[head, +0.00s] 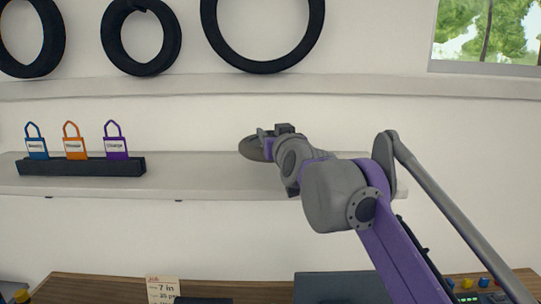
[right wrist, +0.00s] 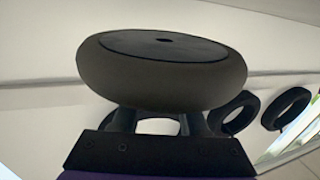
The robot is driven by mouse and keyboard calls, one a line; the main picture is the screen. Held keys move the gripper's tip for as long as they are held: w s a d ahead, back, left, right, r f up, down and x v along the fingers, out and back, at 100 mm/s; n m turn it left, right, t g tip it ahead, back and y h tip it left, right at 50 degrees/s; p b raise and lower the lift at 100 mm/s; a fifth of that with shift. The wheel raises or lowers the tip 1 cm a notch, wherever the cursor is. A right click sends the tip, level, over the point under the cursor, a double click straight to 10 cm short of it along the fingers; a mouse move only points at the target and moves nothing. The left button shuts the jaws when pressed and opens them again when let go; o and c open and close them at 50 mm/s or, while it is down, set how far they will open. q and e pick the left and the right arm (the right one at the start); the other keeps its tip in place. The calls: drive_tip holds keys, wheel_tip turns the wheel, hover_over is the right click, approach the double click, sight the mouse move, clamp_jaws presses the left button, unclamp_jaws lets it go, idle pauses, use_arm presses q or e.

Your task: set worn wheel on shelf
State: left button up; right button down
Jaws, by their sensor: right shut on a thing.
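The worn wheel is a dark grey-brown small wheel (head: 252,149) with a darker flat face. My right gripper (head: 267,142) is shut on it, and the arm reaches forward from the lower right. In the right wrist view the wheel (right wrist: 160,85) fills the upper middle, between and beyond the fingers (right wrist: 160,122). The shelf (head: 215,180) is a pale board on the wall. In the head view the wheel appears at the height of the shelf's back edge; I cannot tell whether it touches the shelf. My left gripper is not in view.
A black rack (head: 82,167) with blue, orange and purple tags stands on the shelf's left part. The shelf between rack and wheel is clear. Black tyres (head: 140,66) are on the upper ledge (head: 110,89). A wooden bench (head: 100,290) with a price card (head: 162,290) is below.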

drive_tip(key=f, duration=0.4)
drive_tip(key=shift+w, duration=0.35)
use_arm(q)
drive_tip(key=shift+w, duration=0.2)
use_arm(e)
drive_tip(key=shift+s+f, duration=0.1)
drive_tip(key=shift+f, duration=0.2)
drive_tip(key=shift+f, duration=0.15)
drive_tip(key=shift+c, duration=2.2)
unclamp_jaws()
drive_tip(key=shift+s, duration=0.35)
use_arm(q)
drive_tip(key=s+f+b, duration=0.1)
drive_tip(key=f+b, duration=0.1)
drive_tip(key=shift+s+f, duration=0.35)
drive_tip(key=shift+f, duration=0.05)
use_arm(e)
drive_tip(key=v, duration=1.1)
drive_tip(key=shift+s, duration=0.2)
